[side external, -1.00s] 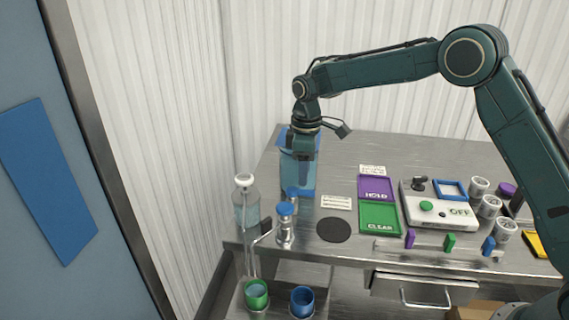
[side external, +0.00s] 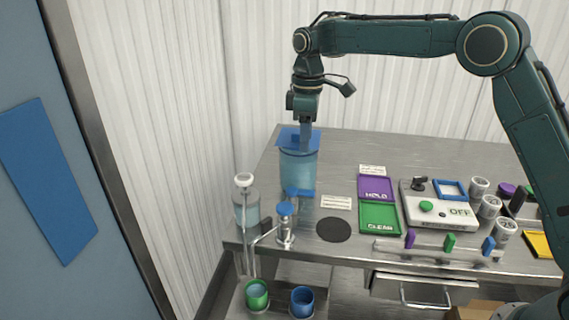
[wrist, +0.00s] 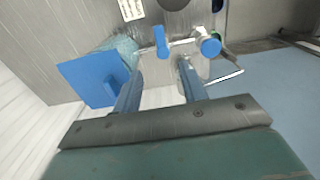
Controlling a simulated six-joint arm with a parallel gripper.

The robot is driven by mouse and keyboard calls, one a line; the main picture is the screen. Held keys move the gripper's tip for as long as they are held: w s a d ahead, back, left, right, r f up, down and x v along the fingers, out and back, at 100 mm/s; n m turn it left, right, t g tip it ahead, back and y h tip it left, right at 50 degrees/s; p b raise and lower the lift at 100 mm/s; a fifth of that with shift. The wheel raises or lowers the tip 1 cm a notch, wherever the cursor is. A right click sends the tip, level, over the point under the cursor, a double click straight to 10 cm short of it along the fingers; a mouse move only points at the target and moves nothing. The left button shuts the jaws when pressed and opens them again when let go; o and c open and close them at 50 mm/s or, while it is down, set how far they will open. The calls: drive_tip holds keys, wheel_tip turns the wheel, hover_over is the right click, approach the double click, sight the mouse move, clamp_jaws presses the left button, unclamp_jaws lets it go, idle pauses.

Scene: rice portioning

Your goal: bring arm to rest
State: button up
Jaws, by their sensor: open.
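My gripper (side external: 305,140) is above the back left of the steel table, over the clear container with a blue lid (side external: 284,139). In the wrist view, my gripper's two fingers (wrist: 158,82) are spread apart with nothing between them. The blue lid (wrist: 88,78) lies to the left of the fingers in that view. In the side view I cannot tell whether the fingertips touch the lid.
A dispenser with a blue cap (side external: 285,209) and a clear bottle (side external: 245,205) stand at the table's front left. Green (side external: 256,292) and blue (side external: 302,300) cups sit below. Purple (side external: 376,186) and green trays (side external: 380,218) and a switch box (side external: 440,207) lie right. Space above the table is clear.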

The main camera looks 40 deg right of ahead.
drive_tip(key=shift+s+r, duration=0.1)
drive_tip(key=s+d+r+m+t, duration=0.1)
drive_tip(key=s+d+r+m, duration=0.15)
drive_tip(key=s+r, duration=0.45)
drive_tip(key=s+d+r+m+t, duration=0.2)
drive_tip(key=s+d+r, duration=0.1)
drive_tip(key=s, duration=0.8)
drive_tip(key=s+d+f+m+t, duration=0.1)
drive_tip(key=s+f+m, duration=0.1)
drive_tip(key=s, duration=0.7)
drive_tip(key=s+d+f+m+t, duration=0.1)
drive_tip(key=s+f+m, duration=0.1)
drive_tip(key=s, duration=0.8)
drive_tip(key=shift+f+m+t, duration=0.3)
drive_tip(key=shift+f+m, duration=0.05)
drive_tip(key=shift+f, duration=0.2)
drive_tip(key=shift+w, duration=0.1)
